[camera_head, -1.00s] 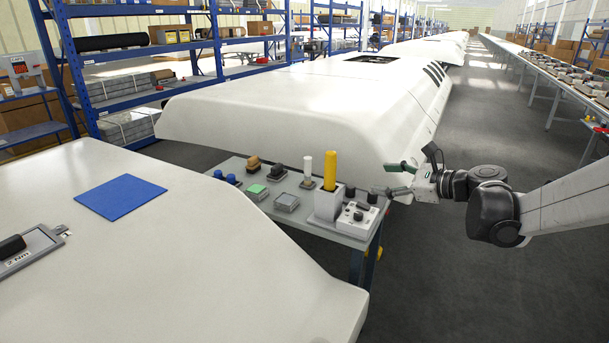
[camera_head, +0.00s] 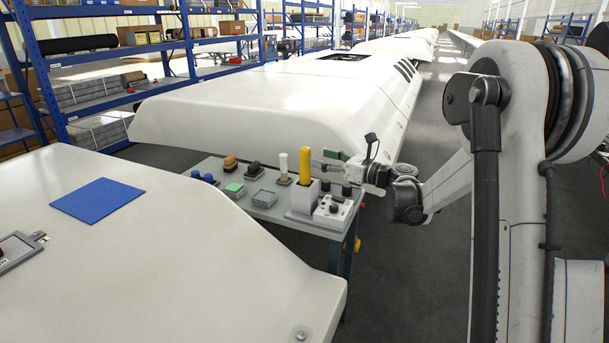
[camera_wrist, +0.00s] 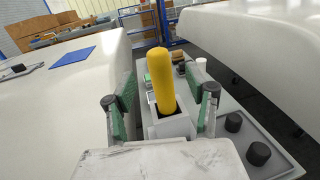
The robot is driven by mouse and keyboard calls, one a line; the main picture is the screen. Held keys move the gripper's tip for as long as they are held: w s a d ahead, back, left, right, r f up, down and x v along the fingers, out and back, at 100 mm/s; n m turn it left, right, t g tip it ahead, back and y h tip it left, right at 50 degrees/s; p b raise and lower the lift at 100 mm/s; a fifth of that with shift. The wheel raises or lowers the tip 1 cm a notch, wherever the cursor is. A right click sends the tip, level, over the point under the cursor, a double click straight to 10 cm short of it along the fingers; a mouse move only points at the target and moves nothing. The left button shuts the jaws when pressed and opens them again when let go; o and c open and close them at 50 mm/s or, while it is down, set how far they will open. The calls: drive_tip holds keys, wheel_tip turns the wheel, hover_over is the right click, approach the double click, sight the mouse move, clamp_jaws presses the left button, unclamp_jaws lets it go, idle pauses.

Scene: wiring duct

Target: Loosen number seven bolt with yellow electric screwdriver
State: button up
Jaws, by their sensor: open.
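The yellow electric screwdriver (camera_head: 305,163) stands upright in a white holder (camera_head: 303,200) at the near right end of the small tool table. My gripper (camera_head: 322,172) is just to the right of the screwdriver. In the wrist view my gripper (camera_wrist: 163,102) is open, with one green-padded finger on each side of the yellow screwdriver (camera_wrist: 161,75). I cannot tell whether the fingers touch it. The screwdriver's lower end is hidden in the holder. A bolt (camera_head: 299,335) shows on the white panel at the bottom of the head view; no number is readable on it.
Blue, green, black and brown items and a white cylinder (camera_head: 283,164) stand farther left on the table (camera_head: 259,209). Large white panels flank it. A blue mat (camera_head: 98,199) lies on the near panel.

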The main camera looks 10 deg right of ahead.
sight(305, 155)
drive_tip(key=shift+f+b+x, duration=0.15)
drive_tip(key=shift+b+x, duration=0.05)
drive_tip(key=shift+x, duration=1.45)
drive_tip(key=shift+f+b+x, duration=0.2)
drive_tip(key=shift+x, duration=1.45)
drive_tip(key=shift+s+a, duration=0.1)
clamp_jaws()
